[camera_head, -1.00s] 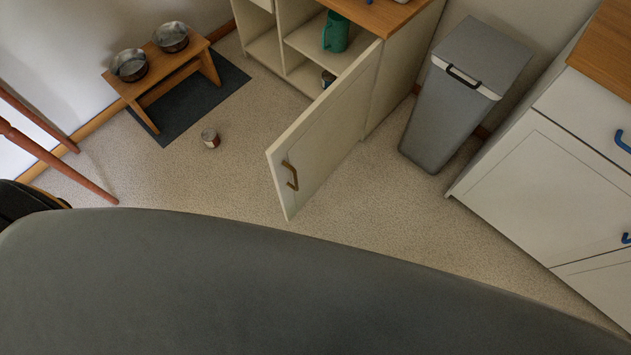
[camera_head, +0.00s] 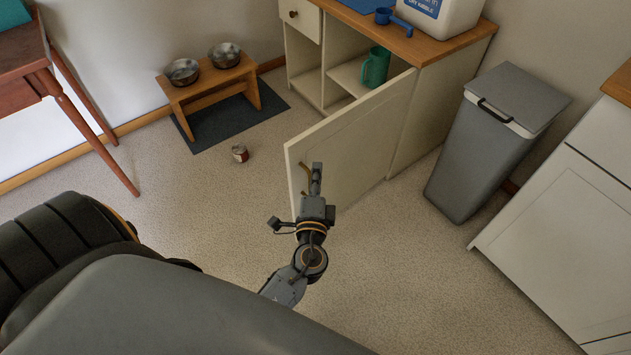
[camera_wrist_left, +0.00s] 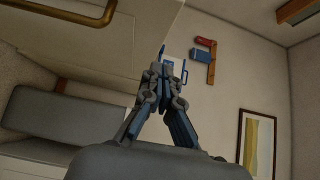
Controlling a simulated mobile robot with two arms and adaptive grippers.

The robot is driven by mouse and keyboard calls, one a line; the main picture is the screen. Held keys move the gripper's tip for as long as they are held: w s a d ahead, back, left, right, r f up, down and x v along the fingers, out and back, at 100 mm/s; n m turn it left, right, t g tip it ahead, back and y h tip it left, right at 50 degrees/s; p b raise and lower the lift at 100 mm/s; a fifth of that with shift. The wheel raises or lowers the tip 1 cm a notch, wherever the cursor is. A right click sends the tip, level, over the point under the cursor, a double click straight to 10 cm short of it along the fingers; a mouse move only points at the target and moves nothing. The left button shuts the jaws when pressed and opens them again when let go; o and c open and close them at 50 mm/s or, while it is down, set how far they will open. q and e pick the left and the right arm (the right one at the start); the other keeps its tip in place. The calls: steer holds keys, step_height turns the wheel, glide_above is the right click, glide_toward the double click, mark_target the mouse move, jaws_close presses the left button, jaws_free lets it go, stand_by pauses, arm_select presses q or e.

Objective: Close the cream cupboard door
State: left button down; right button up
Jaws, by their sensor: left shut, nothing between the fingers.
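The cream cupboard door (camera_head: 355,140) stands wide open, swung out from the cream cupboard (camera_head: 425,110) into the room. Its brass handle (camera_head: 305,180) is near its free edge, partly hidden behind my left gripper (camera_head: 316,180). My left gripper is shut and empty, in front of the door's free edge; I cannot tell whether it touches. In the left wrist view the shut fingers (camera_wrist_left: 163,78) point upward, with the door panel (camera_wrist_left: 90,50) and the handle (camera_wrist_left: 75,20) at upper left, apart from the fingertips. My right gripper is not in view.
A grey bin (camera_head: 490,140) stands right of the cupboard. A can (camera_head: 240,152) lies on the carpet left of the door. A wooden stand (camera_head: 212,85) with two metal bowls is at the back. A green jug (camera_head: 375,68) sits inside the cupboard. Carpet right of my arm is clear.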

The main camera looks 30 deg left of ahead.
mark_target(309, 137)
arm_select(q)
steer(key=w+a, duration=0.5)
steer(key=shift+p, duration=0.35)
steer(key=shift+w+a, duration=0.1)
steer(key=shift+a, duration=0.3)
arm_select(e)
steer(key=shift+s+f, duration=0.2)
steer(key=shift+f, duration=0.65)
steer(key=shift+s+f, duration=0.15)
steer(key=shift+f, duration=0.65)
